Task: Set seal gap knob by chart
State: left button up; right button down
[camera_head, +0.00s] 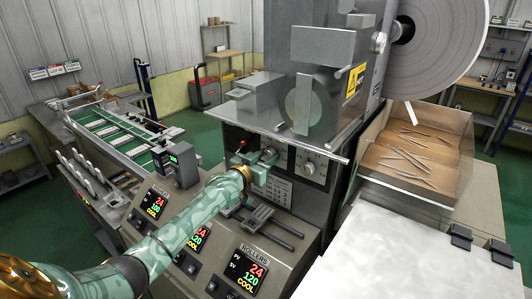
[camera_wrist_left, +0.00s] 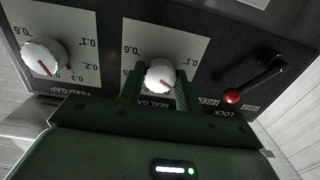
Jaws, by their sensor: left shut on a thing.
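The seal gap knob (camera_wrist_left: 159,76) is white with a red pointer line and sits on a white dial plate in the left wrist view, where the labels appear upside down. The line points towards the lower part of that picture; the exact value is not readable. My left gripper (camera_wrist_left: 159,88) is shut on this knob, one finger on each side. In the head view my left gripper (camera_head: 262,166) is at the machine's panel and partly hides the knob. A small printed chart (camera_head: 279,191) is on the panel below; its text is too small to read. My right gripper is not in view.
The feed gap knob (camera_wrist_left: 44,57) is beside the held knob. A lock lever with a red ball (camera_wrist_left: 232,96) is on the other side. Below the panel are a slotted metal ledge (camera_head: 262,222) and a console with lit temperature displays (camera_head: 248,274). A stick bin (camera_head: 415,155) stands right.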

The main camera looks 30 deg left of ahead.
pick_arm(q)
jog(key=shift+n, duration=0.5)
jog(key=o, duration=1)
jog(key=s+a, duration=0.1)
jog(key=s, duration=1.5)
jog(key=shift+s+r+p, duration=0.15)
jog(key=shift+r+p, duration=0.05)
jog(key=shift+p, duration=0.25)
jog(key=shift+f, duration=0.1)
